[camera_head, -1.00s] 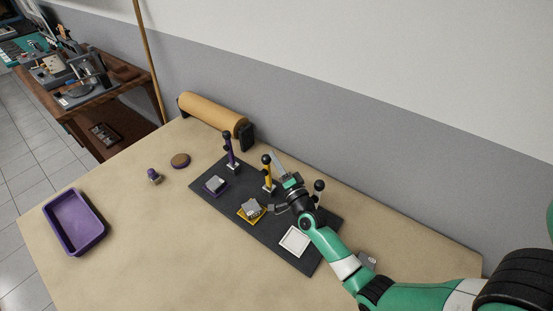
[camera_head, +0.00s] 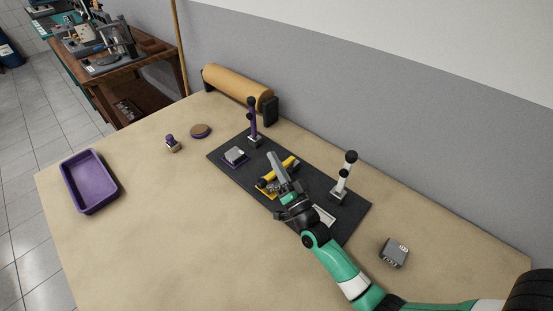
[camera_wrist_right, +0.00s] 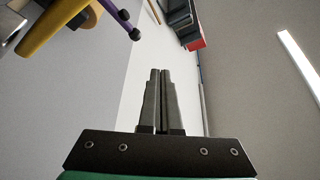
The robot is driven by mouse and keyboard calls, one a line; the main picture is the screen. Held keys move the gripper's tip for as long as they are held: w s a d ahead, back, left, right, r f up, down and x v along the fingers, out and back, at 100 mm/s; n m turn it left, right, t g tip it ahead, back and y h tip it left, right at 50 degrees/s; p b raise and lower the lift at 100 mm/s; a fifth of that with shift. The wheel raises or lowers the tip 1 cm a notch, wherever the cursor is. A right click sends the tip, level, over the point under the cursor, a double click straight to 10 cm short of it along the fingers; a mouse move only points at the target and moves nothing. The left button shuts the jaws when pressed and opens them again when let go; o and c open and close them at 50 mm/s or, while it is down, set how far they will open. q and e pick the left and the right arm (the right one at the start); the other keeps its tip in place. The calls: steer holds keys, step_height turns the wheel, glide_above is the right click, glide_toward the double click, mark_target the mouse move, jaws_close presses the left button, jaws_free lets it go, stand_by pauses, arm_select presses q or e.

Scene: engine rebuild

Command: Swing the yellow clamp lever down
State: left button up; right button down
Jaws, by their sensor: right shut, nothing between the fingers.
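The yellow clamp lever (camera_head: 286,164) lies low, slanting toward the front left over its yellow-edged plate (camera_head: 266,192), with its black knob (camera_head: 262,183) at the front end. My right gripper (camera_head: 273,157) is shut and empty, its fingers pointing up and back right beside the lever. I cannot tell whether they touch it. The arm and gripper hide part of the clamp. In the right wrist view the shut fingers (camera_wrist_right: 160,75) hold nothing, and part of the yellow lever (camera_wrist_right: 52,25) shows at the upper left. My left gripper is not in view.
On the dark mat (camera_head: 226,158) a purple lever (camera_head: 253,120) and a white lever (camera_head: 345,175) stand upright. A grey block (camera_head: 394,253) sits at the right. A purple tray (camera_head: 88,181), a small purple-topped part (camera_head: 172,144) and a roll (camera_head: 237,87) stand elsewhere; the table's left front is clear.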

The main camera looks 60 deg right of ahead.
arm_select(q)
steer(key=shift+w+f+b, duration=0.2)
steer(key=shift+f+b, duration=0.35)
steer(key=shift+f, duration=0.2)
arm_select(e)
steer(key=shift+w+a+f, duration=0.15)
steer(key=shift+a+f, duration=0.4)
steer(key=shift+f, duration=0.3)
steer(key=shift+w+a+f, duration=0.1)
steer(key=shift+a+f, duration=0.45)
steer(key=shift+f, duration=0.3)
steer(key=shift+a+f, duration=0.1)
